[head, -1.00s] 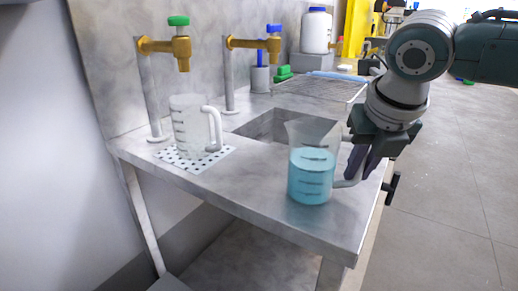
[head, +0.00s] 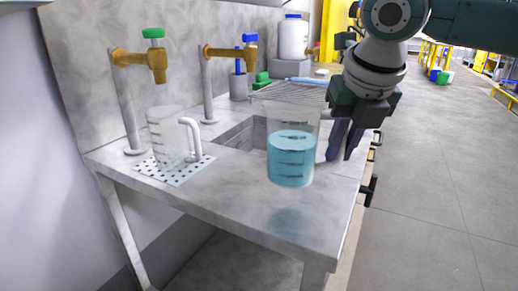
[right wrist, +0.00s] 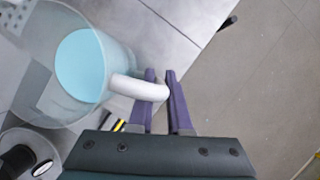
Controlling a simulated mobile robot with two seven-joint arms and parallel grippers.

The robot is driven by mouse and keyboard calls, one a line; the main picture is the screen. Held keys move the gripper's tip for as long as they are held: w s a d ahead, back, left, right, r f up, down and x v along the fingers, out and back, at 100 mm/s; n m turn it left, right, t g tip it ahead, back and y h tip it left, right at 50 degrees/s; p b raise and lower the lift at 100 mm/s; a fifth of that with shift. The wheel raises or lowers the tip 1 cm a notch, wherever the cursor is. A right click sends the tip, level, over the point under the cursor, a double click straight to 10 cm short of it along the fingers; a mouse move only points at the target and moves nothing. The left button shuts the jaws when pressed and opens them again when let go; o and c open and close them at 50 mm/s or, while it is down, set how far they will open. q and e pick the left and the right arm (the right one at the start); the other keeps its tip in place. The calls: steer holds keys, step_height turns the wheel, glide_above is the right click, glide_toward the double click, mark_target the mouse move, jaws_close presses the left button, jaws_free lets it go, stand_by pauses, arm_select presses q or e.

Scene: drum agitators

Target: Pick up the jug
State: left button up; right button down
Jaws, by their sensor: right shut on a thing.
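A clear jug with blue liquid (head: 291,158) hangs a little above the grey counter (head: 235,205), about upright, with a faint reflection below it. My right gripper (head: 338,155) is at the jug's right side, shut on its handle. In the right wrist view the white handle (right wrist: 135,88) runs between the purple fingers of the gripper (right wrist: 160,76), and the blue liquid (right wrist: 80,64) shows inside the jug. A second, empty clear jug (head: 168,138) stands on a white dotted mat (head: 172,178) at the left. My left gripper is not in view.
A green-handled tap (head: 152,60) rises behind the empty jug, and a blue-handled tap (head: 246,52) stands right of it. A sink (head: 238,137) lies behind the held jug. A white bottle (head: 293,38) stands at the back. The counter's front is clear.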

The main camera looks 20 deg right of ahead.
step_height(320, 180, up, 15)
steer(key=shift+f+p, duration=0.15)
steer(key=shift+p, duration=0.7)
